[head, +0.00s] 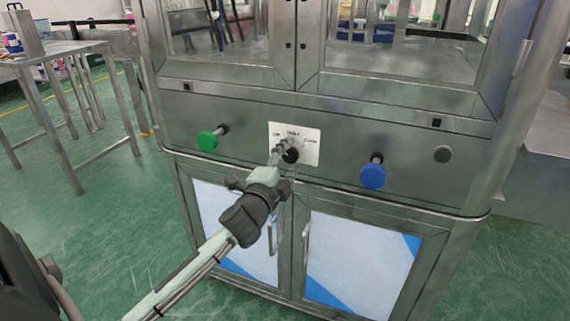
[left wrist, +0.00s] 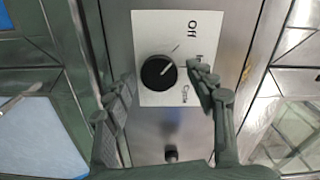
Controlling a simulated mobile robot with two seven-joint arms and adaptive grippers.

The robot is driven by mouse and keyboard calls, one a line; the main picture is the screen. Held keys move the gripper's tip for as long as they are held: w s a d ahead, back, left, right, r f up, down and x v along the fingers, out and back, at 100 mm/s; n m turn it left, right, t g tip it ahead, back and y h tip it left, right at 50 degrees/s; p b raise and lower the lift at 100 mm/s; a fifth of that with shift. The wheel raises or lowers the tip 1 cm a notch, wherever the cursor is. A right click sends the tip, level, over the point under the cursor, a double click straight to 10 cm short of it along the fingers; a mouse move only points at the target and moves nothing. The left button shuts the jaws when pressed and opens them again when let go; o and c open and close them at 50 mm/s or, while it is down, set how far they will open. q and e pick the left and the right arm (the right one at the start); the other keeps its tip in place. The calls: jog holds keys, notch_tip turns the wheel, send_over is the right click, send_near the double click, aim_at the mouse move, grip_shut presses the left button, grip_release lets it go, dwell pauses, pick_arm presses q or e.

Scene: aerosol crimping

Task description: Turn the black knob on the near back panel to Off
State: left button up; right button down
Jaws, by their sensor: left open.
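The black knob (head: 291,156) sits on a white label plate (head: 308,135) on the steel panel. My left gripper (head: 280,149) is at the knob and partly covers it in the head view. In the left wrist view, the knob (left wrist: 158,72) lies between the two open fingers of my left gripper (left wrist: 162,75), with a gap on each side. The plate (left wrist: 150,28) reads Off, a middle word partly hidden by a finger, and Cycle. The knob's white pointer line aims between Off and the middle word. My right gripper is not in view.
A green button (head: 208,141) sits left of the plate and a blue button (head: 373,174) right of it, both sticking out. Below are cabinet doors (head: 353,262) with handles. A steel table (head: 50,58) stands at the left; green floor between is clear.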

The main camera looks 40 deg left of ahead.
pick_arm(q)
jog(key=v, duration=1.1)
jog(key=shift+s, duration=0.4)
jog(key=shift+f, duration=0.1)
notch_tip(320, 180, down, 22)
jog(key=s+n+g, duration=0.3)
jog(key=n+g, duration=0.3)
jog(key=s+d+f+n+g+h, duration=0.1)
jog(key=s+d+f+n+g, duration=0.1)
jog(key=s+f, duration=0.5)
jog(key=s+d+f+n+g+h, duration=0.2)
jog(key=s+d+f+g, duration=0.3)
jog(key=f, duration=1)
jog(key=s+n+g, duration=0.1)
jog(key=s, duration=0.2)
jog(key=shift+d+f+g, duration=0.15)
jog(key=shift+f+g, duration=0.15)
